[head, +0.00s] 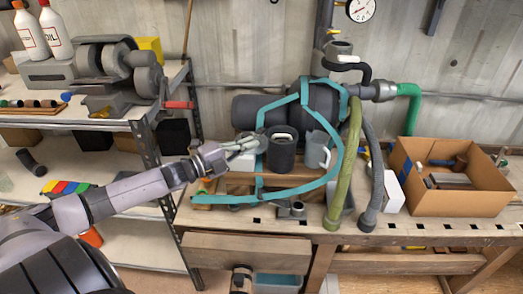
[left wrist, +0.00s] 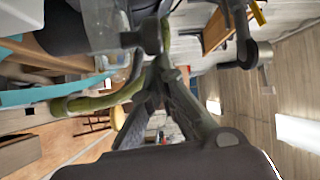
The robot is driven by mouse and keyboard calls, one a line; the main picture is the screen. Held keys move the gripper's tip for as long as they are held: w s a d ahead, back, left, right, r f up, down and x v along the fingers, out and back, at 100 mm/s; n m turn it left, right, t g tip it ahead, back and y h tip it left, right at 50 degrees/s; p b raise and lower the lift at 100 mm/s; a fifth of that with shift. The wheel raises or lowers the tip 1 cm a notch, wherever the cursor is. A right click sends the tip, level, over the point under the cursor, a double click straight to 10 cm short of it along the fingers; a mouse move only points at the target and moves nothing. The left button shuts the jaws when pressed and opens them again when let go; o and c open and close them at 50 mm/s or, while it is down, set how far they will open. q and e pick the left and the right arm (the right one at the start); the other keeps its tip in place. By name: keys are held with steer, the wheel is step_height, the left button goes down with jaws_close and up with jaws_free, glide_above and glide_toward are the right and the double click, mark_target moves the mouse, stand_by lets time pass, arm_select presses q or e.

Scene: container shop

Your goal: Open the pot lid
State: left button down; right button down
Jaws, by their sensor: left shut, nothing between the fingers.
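A dark grey cylindrical pot (head: 281,155) stands on the workbench, in front of a large dark machine. A light handle shows at its top, where the lid is; I cannot make out a clear gap between lid and pot. My left gripper (head: 260,142) reaches in from the left and is shut and empty. Its fingertips are at the pot's upper left side; I cannot tell whether they touch. In the left wrist view the closed fingers (left wrist: 154,45) show in the middle, and the pot is not clearly recognisable. My right gripper is not in view.
A grey jug (head: 317,150) stands just right of the pot. A cardboard box (head: 450,200) with tools is farther right. A metal shelf (head: 100,122) stands at the left.

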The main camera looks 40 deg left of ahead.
arm_select(q)
steer(key=shift+s+a, duration=0.15)
steer(key=shift+a, duration=0.6)
steer(key=shift+s+a, duration=0.15)
steer(key=shift+a, duration=0.6)
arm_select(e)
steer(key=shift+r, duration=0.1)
arm_select(q)
steer(key=shift+d, duration=0.1)
